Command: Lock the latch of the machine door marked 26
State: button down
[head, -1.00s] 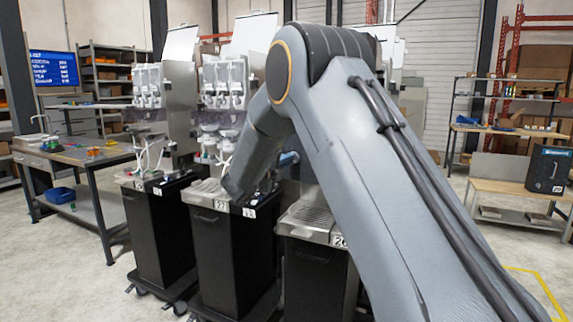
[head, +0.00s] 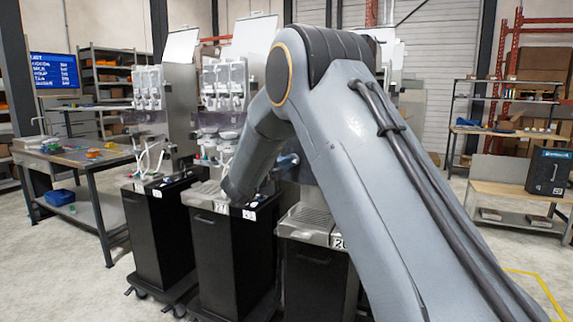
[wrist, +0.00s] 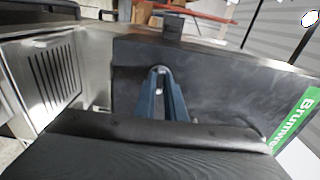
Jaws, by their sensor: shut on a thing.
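The machine with the plate marked 26 (head: 339,242) stands at the centre right in the head view, partly covered by my arm. In the wrist view, a dark panel (wrist: 225,75) with a green label fills the middle and right; it looks like the machine door. My gripper (wrist: 161,76) reaches against this panel, its blue fingers close together at the tips. It is shut on a small part that looks like the latch, mostly hidden between the fingertips. A black block (wrist: 172,27) sits at the panel's upper edge.
The machine marked 27 (head: 221,208) and another at its left stand in the same row. A slotted metal drip tray (wrist: 55,75) is close at the left in the wrist view. A workbench (head: 85,160) stands left; open floor lies in front of it.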

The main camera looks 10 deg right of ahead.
jog(key=c, duration=1.8)
grip_release()
jog(key=b+v, duration=0.2)
jog(key=v, duration=0.6)
